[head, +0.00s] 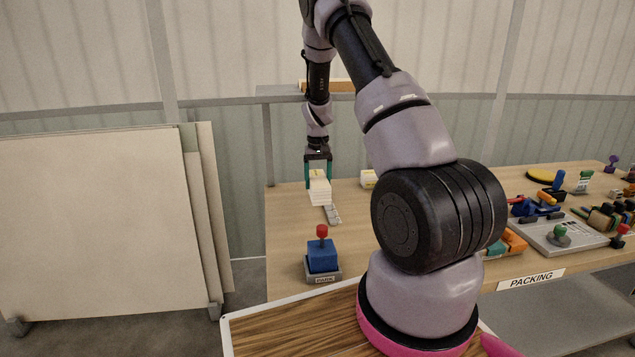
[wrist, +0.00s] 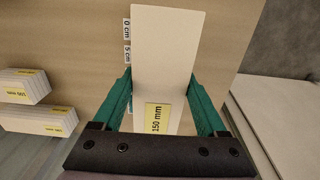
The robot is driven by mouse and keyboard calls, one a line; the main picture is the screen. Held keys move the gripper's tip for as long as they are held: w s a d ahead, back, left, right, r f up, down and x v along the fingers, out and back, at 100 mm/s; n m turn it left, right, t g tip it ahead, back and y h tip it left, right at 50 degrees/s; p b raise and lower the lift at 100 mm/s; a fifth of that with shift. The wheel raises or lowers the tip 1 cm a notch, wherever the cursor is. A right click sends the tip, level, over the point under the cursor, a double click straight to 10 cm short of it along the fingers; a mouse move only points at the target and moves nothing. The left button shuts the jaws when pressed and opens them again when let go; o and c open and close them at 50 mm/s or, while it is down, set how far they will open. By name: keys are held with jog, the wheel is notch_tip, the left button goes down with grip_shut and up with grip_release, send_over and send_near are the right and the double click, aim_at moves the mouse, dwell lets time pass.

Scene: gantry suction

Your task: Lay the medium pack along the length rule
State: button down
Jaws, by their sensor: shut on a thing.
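My gripper (head: 318,178) is shut on a long white pack (head: 320,192) over the left part of the table. In the wrist view the green fingers (wrist: 160,90) grip this pack (wrist: 168,55) by its two long sides. Its yellow label reads 150 mm. The length rule (head: 333,215) lies on the table just below the pack in the head view. In the wrist view the rule (wrist: 127,40) shows as a strip along the pack's left side, with 0 cm and 5 cm marks, and the pack hides part of it. I cannot tell whether the pack touches the rule or table.
Another white pack (head: 368,179) lies right of my gripper. Two labelled packs (wrist: 22,85) (wrist: 38,121) show at left in the wrist view. A blue block with a red knob (head: 323,256) stands near the table's front edge. Tools and a grey tray (head: 545,238) crowd the right.

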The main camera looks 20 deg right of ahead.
jog(key=shift+w+a, duration=0.1)
jog(key=shift+f, duration=2.9)
jog(key=shift+f, duration=1.55)
grip_release()
notch_tip(320, 180, up, 8)
jog(key=shift+f, duration=0.25)
